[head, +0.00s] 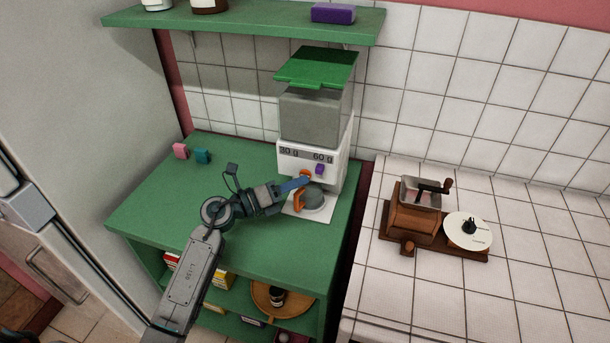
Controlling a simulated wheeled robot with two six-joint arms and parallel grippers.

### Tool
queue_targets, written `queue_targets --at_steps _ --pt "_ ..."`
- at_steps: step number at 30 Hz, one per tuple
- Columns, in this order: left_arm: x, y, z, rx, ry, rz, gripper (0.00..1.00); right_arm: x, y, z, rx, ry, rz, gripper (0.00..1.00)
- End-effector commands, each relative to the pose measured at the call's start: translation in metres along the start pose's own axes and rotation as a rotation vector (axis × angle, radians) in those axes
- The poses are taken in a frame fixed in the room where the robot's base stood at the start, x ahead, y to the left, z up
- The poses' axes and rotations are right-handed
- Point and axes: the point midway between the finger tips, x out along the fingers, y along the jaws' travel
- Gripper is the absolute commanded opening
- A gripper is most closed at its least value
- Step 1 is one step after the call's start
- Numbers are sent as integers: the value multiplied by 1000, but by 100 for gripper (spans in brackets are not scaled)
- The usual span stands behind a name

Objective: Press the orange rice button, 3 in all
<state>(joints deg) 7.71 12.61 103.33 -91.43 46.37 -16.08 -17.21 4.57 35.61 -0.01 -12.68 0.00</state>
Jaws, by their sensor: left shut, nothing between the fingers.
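The white rice dispenser (345,152) stands at the back right of the green counter, with a grey clear bin and a green lid. Its front has the labels 30 g and 60 g. The orange button (306,173) sits under the 30 g label, partly hidden by my gripper. A purple button (320,169) is to its right. My left gripper (304,180) is shut and empty, its blue fingertips at the orange button; I cannot tell if they touch it. A grey cup (317,204) with an orange handle stands below the buttons. My right gripper is not in view.
A green shelf (260,22) hangs above. A wooden grinder (408,215) stands on the white tiled counter (550,260) at right. The green counter's front is mostly clear.

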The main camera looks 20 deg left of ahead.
Motion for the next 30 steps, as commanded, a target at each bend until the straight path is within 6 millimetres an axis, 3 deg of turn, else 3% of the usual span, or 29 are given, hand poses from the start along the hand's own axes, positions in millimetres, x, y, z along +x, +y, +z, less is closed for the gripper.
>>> queue_targets --at_steps 19,30 --pt "3 2 2 0 0 0 0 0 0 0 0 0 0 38" --pt "-8 -6 -5 0 1 0 0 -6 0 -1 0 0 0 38"
